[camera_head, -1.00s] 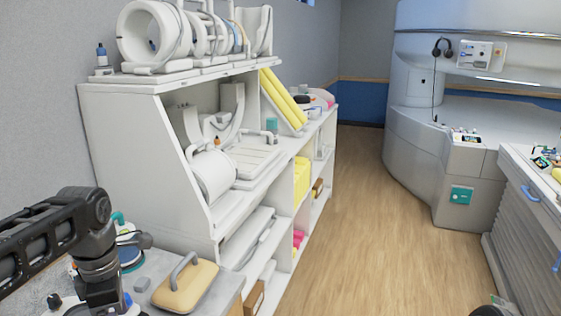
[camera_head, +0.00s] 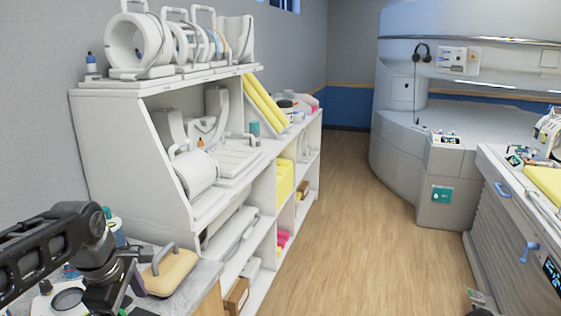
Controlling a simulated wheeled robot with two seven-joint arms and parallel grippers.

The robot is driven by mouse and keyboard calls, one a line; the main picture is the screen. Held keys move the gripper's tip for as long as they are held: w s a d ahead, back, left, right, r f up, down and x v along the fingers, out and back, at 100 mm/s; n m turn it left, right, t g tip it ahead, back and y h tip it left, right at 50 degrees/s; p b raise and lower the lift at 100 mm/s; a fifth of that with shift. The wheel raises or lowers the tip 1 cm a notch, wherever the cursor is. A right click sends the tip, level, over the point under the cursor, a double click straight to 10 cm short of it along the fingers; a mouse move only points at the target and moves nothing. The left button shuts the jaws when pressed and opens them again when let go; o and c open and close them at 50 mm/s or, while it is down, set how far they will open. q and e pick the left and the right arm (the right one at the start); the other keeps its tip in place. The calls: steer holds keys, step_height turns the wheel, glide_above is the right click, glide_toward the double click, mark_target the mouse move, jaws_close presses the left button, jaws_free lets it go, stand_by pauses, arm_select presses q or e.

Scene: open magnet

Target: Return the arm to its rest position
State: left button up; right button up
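My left arm comes in from the left edge as a dark, jointed arm over the grey counter (camera_head: 202,280). Its gripper (camera_head: 122,294) is low in the picture at the counter, partly cut off by the bottom edge, and its fingers are not clear. A tan pad with a grey handle (camera_head: 168,272) lies on the counter just right of the arm. A small dark piece of my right arm may show at the bottom edge; its gripper cannot be seen.
A white shelf unit (camera_head: 112,125) with ring-shaped coils (camera_head: 137,42) on top stands behind the counter. The large scanner (camera_head: 400,150) is at the back right. A patient table (camera_head: 497,222) with blue handles is at the right. The wooden floor (camera_head: 345,240) between is clear.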

arm_select(q)
steer(key=w+d+f+m+t+h, duration=0.1)
steer(key=w+d+f+m, duration=0.3)
steer(key=f, duration=0.2)
steer(key=w+d+f+m+t+h, duration=0.1)
steer(key=w+d+f+m, duration=0.25)
steer(key=f+m, duration=0.2)
steer(key=s+d+f+m, duration=0.1)
steer(key=d+f+m, duration=0.15)
steer(key=f, duration=0.35)
steer(key=s+d+f+m, duration=0.1)
steer(key=s+d+f, duration=0.1)
steer(key=d+f, duration=0.35)
steer(key=s+d+f+m+g+h, duration=0.1)
steer(key=s+d+f, duration=0.3)
steer(key=s+f, duration=0.6)
steer(key=s+d+f+m+g, duration=0.2)
steer(key=s+f, duration=0.8)
steer(key=s, duration=0.5)
steer(key=shift+d+f+m+g+h, duration=0.15)
steer(key=shift+d+m+g+h, duration=0.2)
steer(key=shift+d+g, duration=0.45)
steer(key=shift+w+d, duration=0.1)
steer(key=shift+d, duration=0.05)
steer(key=shift+c, duration=0.2)
